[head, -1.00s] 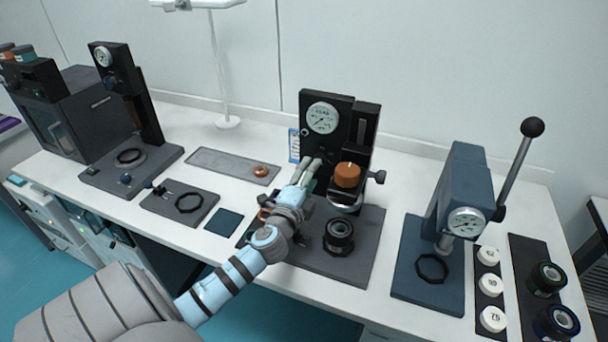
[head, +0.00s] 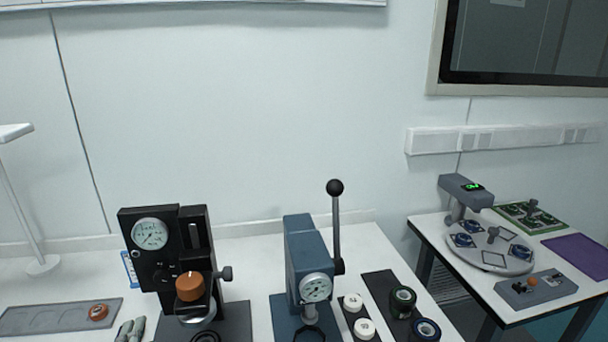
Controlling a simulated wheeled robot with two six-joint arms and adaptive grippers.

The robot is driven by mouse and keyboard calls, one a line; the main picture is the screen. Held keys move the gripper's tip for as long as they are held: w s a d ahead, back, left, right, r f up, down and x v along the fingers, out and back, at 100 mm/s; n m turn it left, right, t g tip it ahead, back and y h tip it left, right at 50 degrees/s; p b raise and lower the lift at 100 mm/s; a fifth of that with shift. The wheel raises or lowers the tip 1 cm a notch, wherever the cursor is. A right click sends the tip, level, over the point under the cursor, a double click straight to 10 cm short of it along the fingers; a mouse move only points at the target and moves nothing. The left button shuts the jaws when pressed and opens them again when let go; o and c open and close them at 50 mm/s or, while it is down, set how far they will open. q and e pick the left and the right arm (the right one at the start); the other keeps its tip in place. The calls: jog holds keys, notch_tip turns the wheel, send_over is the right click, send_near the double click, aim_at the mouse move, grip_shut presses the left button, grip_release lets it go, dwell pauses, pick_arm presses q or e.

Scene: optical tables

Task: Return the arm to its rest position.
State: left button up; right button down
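My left gripper (head: 130,330) shows only as grey fingertips at the bottom edge of the head view, left of the black gauge device's base. The two fingers lie close beside each other, and the rest of the arm is below the picture. I cannot tell whether they are open or shut. The black gauge device (head: 135,222) stands behind the fingers, with an orange-brown cap (head: 190,287) on its front. My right gripper is not in view.
A blue lever press (head: 303,245) stands right of the gauge device. White weights (head: 364,328) and dark ring-shaped parts (head: 403,297) lie beside it. A grey tray (head: 40,318) with an orange ring (head: 98,312) is at left. A second table (head: 428,225) with a round turntable (head: 470,256) is at right.

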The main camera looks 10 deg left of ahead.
pick_arm(q)
jog(key=s+f+n+g, duration=0.2)
jog(key=s+f+n, duration=0.1)
jog(key=f, duration=0.1)
jog(key=shift+s+d+f+n+g, duration=0.1)
jog(key=shift+s+d+n+g, duration=0.2)
jog(key=shift+s+d+g, duration=0.1)
jog(key=s+d+f+n+g, duration=0.1)
jog(key=s+f, duration=0.1)
jog(key=s+d+f+n+g+h, duration=0.1)
jog(key=s+f, duration=0.1)
jog(key=s+d+f+n+g+h, duration=0.1)
jog(key=s+d+f+g, duration=0.1)
jog(key=s, duration=0.1)
jog(key=shift+s+f+n, duration=0.1)
jog(key=shift+n, duration=0.3)
jog(key=s+d+f+n+g+h, duration=0.2)
jog(key=s+d+f+g+h, duration=0.25)
jog(key=s+d, duration=0.55)
jog(key=s+a+f+g, duration=0.1)
jog(key=s+f, duration=0.1)
jog(key=f, duration=0.9)
jog(key=s+a+f+g, duration=0.1)
jog(key=a+f, duration=0.1)
jog(key=f, duration=0.9)
jog(key=s+f, duration=0.9)
jog(key=s, duration=0.3)
jog(key=shift+s+f+n, duration=0.25)
jog(key=shift+s+n, duration=0.1)
jog(key=shift+n, duration=0.05)
